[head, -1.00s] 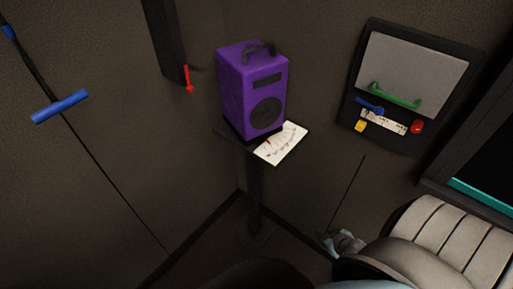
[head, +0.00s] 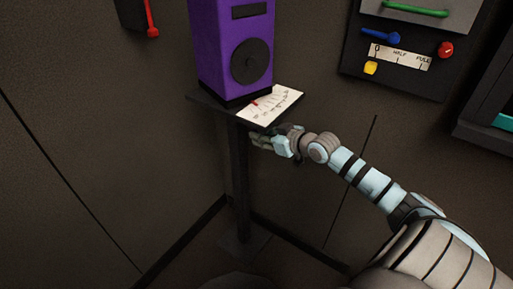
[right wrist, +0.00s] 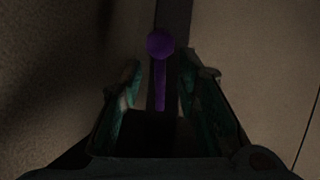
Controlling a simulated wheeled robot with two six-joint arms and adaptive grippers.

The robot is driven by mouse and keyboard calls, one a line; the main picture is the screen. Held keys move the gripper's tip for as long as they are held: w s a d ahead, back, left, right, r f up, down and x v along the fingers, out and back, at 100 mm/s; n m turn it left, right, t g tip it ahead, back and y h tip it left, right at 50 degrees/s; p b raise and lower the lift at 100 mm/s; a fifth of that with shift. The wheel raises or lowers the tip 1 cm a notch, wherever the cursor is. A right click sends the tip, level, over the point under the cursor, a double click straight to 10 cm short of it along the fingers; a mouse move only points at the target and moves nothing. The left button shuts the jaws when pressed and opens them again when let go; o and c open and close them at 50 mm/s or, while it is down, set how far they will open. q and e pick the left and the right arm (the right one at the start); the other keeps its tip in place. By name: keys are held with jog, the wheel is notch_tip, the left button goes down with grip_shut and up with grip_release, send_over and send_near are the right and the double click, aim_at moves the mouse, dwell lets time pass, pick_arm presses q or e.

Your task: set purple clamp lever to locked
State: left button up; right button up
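The purple clamp lever (right wrist: 160,80) shows in the right wrist view as a thin purple bar with a round knob at its upper end. It lies in front of a dark post. My right gripper (right wrist: 160,62) is open, with one green finger on each side of the lever; I cannot tell whether either finger touches it. In the head view my right gripper (head: 262,140) is just under the small shelf (head: 212,100), by the stand's post (head: 241,185). The lever is hidden in the head view. My left gripper is not in view.
A purple speaker-like box (head: 234,45) and a white dial card (head: 268,104) are on the shelf. A wall panel at the right holds a blue lever (head: 380,36), a red knob (head: 445,49) and a yellow knob (head: 370,68). A red handle (head: 151,20) hangs at upper left.

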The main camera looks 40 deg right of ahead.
jog(key=shift+b+x, duration=0.35)
jog(key=shift+x, duration=1.25)
jog(key=shift+r, duration=0.1)
grip_shut()
